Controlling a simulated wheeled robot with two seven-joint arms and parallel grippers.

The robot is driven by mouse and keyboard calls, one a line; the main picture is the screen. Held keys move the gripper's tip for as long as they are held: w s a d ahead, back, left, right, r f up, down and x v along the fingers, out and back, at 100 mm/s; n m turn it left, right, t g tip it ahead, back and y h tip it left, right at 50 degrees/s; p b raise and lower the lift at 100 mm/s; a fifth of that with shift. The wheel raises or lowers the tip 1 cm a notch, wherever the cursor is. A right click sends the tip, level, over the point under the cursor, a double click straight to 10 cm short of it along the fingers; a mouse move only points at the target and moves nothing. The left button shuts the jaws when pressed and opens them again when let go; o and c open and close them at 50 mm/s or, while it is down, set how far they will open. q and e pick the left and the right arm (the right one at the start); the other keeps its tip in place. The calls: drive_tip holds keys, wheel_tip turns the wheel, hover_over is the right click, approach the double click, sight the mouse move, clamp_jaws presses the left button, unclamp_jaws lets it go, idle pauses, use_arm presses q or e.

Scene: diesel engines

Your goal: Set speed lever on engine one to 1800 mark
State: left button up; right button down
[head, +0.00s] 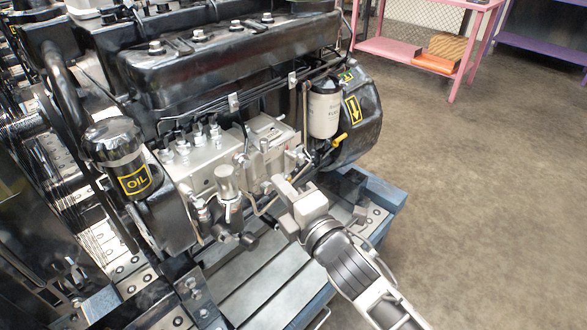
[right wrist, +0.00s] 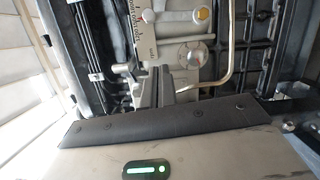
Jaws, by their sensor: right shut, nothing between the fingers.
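Engine one appears to be the black and grey diesel engine (head: 200,65) in the middle of the head view. My right gripper (head: 283,187) is at its near side, in front of the grey injection pump (head: 225,172). In the right wrist view the fingers of the right gripper (right wrist: 162,82) are shut with nothing between them, close to the pump. A pale scale plate (right wrist: 137,22) with small markings lies just beyond the fingertips; I cannot read them. A small metal part (right wrist: 122,69) sits left of the fingers; I cannot tell whether it is the speed lever. My left gripper is not in view.
A bent metal pipe (right wrist: 225,70) runs right of the fingers. A pink shelf (head: 400,55) stands behind. Floor at right is clear.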

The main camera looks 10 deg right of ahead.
sight(295, 160)
drive_tip(key=shift+x, duration=1.1)
drive_tip(key=shift+w+d+r, duration=0.1)
drive_tip(key=shift+w+d, duration=0.2)
drive_tip(key=shift+d, duration=0.3)
drive_tip(key=shift+w+d, duration=0.25)
drive_tip(key=shift+d, duration=0.35)
use_arm(q)
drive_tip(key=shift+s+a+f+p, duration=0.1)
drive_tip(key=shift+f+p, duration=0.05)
drive_tip(key=shift+p, duration=0.15)
use_arm(e)
drive_tip(key=shift+w+d, duration=0.3)
drive_tip(key=shift+d, duration=0.2)
drive_tip(key=shift+w+d+r+m+p, duration=0.3)
drive_tip(key=shift+d+r+p, duration=0.15)
drive_tip(key=shift+p, duration=0.4)
drive_tip(key=shift+w+d+m+p, duration=0.15)
drive_tip(key=shift+d+m+p, duration=0.15)
drive_tip(key=shift+p, duration=0.25)
drive_tip(key=shift+w+f+m, duration=0.1)
drive_tip(key=shift+m, duration=0.2)
drive_tip(key=shift+d+f, duration=0.1)
drive_tip(key=shift+f, duration=0.05)
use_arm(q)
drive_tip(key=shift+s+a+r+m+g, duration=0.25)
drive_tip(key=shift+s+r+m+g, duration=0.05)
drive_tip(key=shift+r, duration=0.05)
